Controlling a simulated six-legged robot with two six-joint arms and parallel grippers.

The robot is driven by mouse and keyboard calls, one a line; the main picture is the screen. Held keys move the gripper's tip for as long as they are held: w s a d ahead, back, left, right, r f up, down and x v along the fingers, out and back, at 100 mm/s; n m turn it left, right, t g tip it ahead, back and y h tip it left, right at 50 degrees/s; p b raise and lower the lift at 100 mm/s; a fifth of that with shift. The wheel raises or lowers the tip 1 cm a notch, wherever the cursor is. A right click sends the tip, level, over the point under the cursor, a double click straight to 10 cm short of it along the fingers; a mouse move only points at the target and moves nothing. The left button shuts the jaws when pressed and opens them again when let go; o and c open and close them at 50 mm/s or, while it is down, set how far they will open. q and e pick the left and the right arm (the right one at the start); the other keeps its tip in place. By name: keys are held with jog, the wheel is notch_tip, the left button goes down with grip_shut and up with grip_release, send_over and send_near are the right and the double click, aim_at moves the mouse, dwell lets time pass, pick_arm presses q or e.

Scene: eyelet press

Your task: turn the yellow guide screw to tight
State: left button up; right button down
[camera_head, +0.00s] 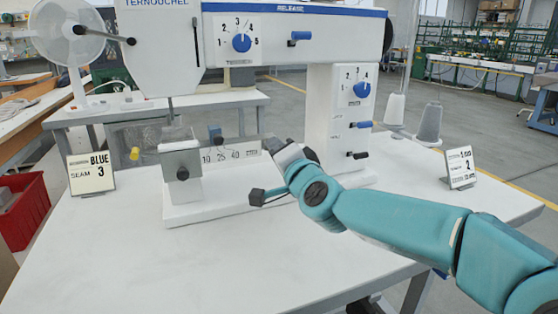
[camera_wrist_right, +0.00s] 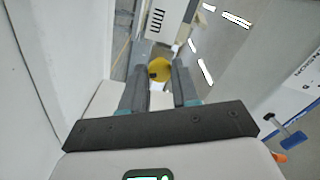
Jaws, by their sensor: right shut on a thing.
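The yellow guide screw (camera_wrist_right: 159,69) shows in the right wrist view as a round yellow head with a dark spot, between the tips of my right gripper (camera_wrist_right: 160,82). The two dark fingers are shut on it from either side. In the head view my right gripper (camera_head: 272,146) reaches the right end of the printed scale plate (camera_head: 228,155), and the screw is hidden there behind the gripper. The end of the scale plate also shows beyond the fingers in the wrist view (camera_wrist_right: 157,18). My left gripper is not in view.
The white press (camera_head: 330,110) stands on the table, with blue dials and dark levers near my right arm. A grey block (camera_head: 181,160) and a yellow-tipped part (camera_head: 134,153) are left of the scale. Cards (camera_head: 92,173) (camera_head: 459,168) stand at both sides. The front table is clear.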

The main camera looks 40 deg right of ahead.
jog(key=shift+m+b, duration=0.45)
jog(key=shift+m, duration=0.65)
jog(key=c, duration=0.9)
grip_release()
jog(key=shift+o, duration=0.2)
jog(key=p+v, duration=0.3)
jog(key=v, duration=1.3)
jog(key=shift+s+p, duration=0.2)
jog(key=shift+p, duration=0.2)
jog(key=shift+s, duration=0.1)
